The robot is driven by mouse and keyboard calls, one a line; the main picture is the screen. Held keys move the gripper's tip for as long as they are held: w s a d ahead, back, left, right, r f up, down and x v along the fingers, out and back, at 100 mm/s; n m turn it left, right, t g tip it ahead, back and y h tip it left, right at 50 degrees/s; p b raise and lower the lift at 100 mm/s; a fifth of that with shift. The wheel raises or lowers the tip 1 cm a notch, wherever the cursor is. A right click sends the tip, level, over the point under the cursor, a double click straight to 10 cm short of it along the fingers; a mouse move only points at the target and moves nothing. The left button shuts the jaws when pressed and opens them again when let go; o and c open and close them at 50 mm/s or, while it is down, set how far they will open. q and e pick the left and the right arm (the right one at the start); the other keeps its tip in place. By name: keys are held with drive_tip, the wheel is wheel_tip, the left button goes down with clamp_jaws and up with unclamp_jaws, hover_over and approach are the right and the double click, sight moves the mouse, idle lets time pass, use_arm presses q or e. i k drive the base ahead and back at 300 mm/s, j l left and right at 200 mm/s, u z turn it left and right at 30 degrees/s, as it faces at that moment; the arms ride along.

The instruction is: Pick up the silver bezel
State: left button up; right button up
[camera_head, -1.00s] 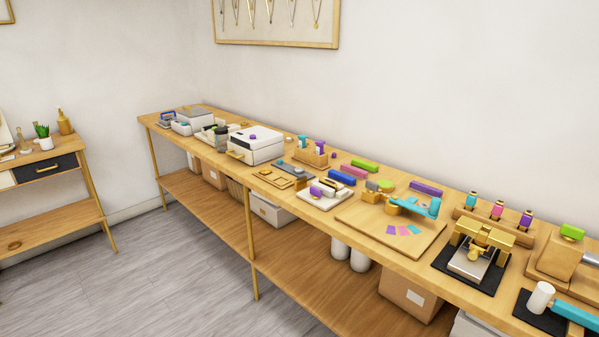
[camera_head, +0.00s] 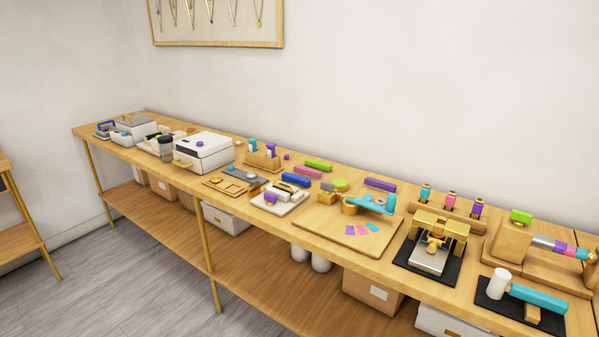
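I cannot clearly make out the silver bezel in the head view. A small gold-coloured tray (camera_head: 221,187) with round shapes lies near the front edge of the long wooden table (camera_head: 330,255). Behind it, a grey mat (camera_head: 258,182) carries a few tiny pieces. They are too small to tell whether one is a silver bezel. Neither of my grippers is in view.
A white box with a gold handle (camera_head: 203,152) stands left of the tray. A gold press (camera_head: 440,232) and a hammer with a turquoise handle (camera_head: 530,294) are at the right. Grey floor (camera_head: 100,275) is open in front at left.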

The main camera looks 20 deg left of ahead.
sight(250, 175)
drive_tip(key=i+j+z, duration=0.2)
drive_tip(key=j+z, duration=0.25)
drive_tip(key=j, duration=0.45)
drive_tip(key=j+z, duration=0.45)
drive_tip(key=j, duration=0.45)
drive_tip(key=i, duration=0.05)
